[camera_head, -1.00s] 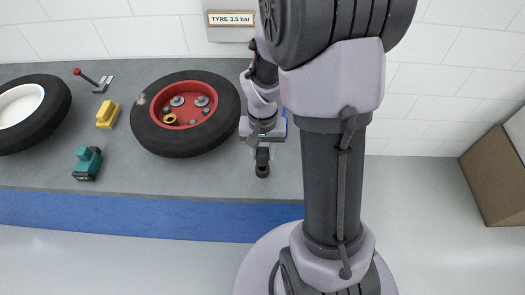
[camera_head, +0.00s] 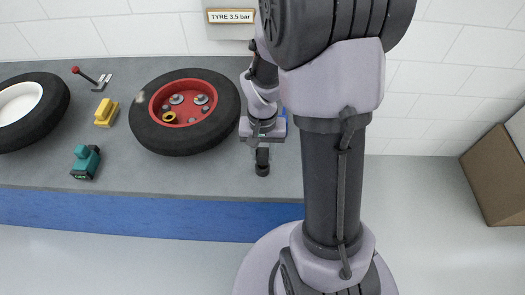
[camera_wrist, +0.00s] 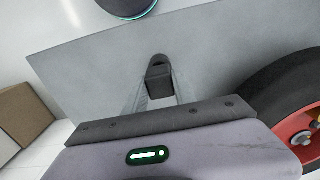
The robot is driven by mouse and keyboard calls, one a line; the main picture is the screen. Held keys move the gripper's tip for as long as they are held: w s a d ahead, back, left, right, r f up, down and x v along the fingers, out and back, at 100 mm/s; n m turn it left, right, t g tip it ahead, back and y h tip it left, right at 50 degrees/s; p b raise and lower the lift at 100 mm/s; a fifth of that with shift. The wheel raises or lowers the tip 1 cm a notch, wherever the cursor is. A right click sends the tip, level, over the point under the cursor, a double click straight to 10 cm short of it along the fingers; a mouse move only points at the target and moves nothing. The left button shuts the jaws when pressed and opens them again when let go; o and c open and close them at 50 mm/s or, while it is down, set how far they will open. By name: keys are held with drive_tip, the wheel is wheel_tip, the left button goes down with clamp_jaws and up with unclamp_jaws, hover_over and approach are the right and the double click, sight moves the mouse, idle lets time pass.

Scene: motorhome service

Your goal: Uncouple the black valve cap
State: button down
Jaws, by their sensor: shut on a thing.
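The black valve cap (camera_wrist: 159,72) is a small dark upright piece between my fingers in the wrist view. In the head view the black piece (camera_head: 262,169) shows just below my wrist, near the front edge of the bench, right of the red-rimmed wheel. My gripper (camera_wrist: 160,88) is shut on it; the fingers look pale and partly see-through. In the head view my gripper (camera_head: 262,152) points down and its fingers are hard to make out. What the cap sits on is hidden, and I cannot tell whether it touches the bench.
The grey bench (camera_head: 225,178) carries a tyre with a red rim (camera_head: 185,112) holding small fittings and a yellow ring. Further left are a teal block (camera_head: 86,162), a yellow block (camera_head: 106,112), a red-knobbed lever (camera_head: 90,78) and a white-rimmed tyre (camera_head: 50,118). A brown box (camera_head: 495,175) stands right.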

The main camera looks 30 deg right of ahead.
drive_tip(key=shift+f+b, duration=1.15)
drive_tip(key=shift+f, duration=0.3)
drive_tip(key=c, duration=0.9)
unclamp_jaws()
drive_tip(key=shift+r, duration=0.1)
